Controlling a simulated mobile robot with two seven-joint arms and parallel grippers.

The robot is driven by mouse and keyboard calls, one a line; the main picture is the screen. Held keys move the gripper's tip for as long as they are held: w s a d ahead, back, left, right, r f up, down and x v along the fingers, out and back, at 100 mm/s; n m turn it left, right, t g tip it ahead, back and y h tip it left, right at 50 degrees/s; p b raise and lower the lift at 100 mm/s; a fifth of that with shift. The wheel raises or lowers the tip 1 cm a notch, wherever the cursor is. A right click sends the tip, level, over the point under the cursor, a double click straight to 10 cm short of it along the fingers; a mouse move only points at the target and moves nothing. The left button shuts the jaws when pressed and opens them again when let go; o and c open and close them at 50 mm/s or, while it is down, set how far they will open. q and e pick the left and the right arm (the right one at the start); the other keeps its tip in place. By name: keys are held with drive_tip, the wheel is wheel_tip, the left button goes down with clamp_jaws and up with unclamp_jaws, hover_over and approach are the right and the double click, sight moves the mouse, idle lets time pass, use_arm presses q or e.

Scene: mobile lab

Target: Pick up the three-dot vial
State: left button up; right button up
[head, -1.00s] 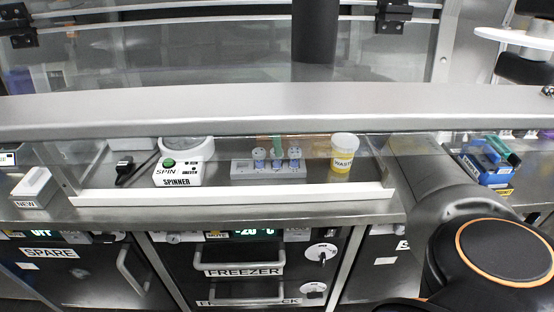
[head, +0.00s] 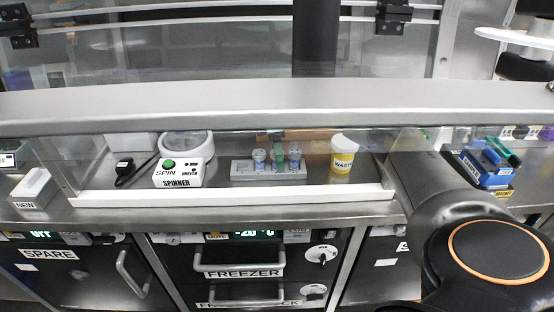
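A light grey rack (head: 242,172) stands on the bench behind the clear front glass. It holds three small vials in a row: a left vial (head: 259,160), a middle vial (head: 277,164) and a right vial (head: 294,160). Their dot marks are too small to count, so I cannot tell which is the three-dot vial. My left gripper is out of view.
A spinner (head: 180,170) with a green button stands left of the rack. A yellow-labelled waste cup (head: 343,157) stands to its right. A white ledge (head: 230,197) and a metal hood bar (head: 270,108) bound the opening. A blue box (head: 485,168) sits far right.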

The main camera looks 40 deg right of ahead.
clamp_jaws()
drive_tip(key=shift+r, duration=0.1)
idle(0.3)
